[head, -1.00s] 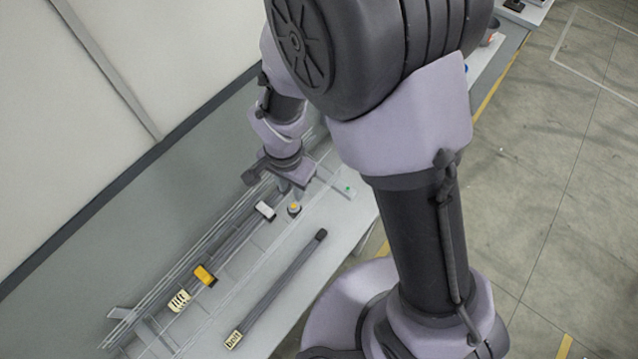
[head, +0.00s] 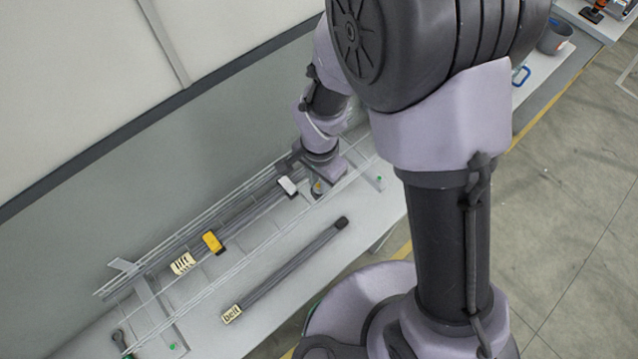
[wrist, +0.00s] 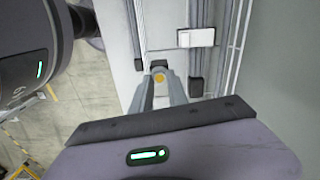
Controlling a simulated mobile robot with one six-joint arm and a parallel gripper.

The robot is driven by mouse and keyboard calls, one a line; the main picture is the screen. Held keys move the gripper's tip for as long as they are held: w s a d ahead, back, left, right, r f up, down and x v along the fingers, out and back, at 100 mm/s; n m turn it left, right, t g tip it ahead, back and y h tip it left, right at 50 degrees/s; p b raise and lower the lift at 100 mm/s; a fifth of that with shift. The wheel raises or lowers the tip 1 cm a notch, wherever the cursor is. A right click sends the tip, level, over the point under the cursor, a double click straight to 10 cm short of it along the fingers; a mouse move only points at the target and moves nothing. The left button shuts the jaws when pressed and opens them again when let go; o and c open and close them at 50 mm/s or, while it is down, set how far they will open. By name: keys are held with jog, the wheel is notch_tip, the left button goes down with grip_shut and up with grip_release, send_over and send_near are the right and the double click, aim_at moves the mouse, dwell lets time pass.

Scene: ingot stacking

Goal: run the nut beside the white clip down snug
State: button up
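The white clip (head: 288,185) sits on the dark bar of the rail frame; it also shows in the wrist view (wrist: 196,37). The nut, with an orange top (wrist: 159,79), is beside the clip, to its lower left in the wrist view. It shows partly beneath my gripper in the head view (head: 317,187). My gripper (wrist: 160,80) is down at the nut, one finger on each side of it. I cannot tell whether the fingers touch it or how far down the nut sits.
A yellow clip (head: 212,242) and a "lift" label (head: 182,263) are farther down the rail. A dark bar (head: 290,270) with a "belt" label (head: 231,315) lies on the bench (head: 330,255). A grey bucket (head: 555,38) stands at upper right.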

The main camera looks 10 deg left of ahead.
grip_shut()
jog(key=shift+n, duration=0.9)
jog(key=o, duration=0.6)
grip_release()
jog(key=shift+s, duration=0.1)
jog(key=shift+r, duration=0.1)
notch_tip(320, 180, up, 5)
jog(key=p, duration=0.3)
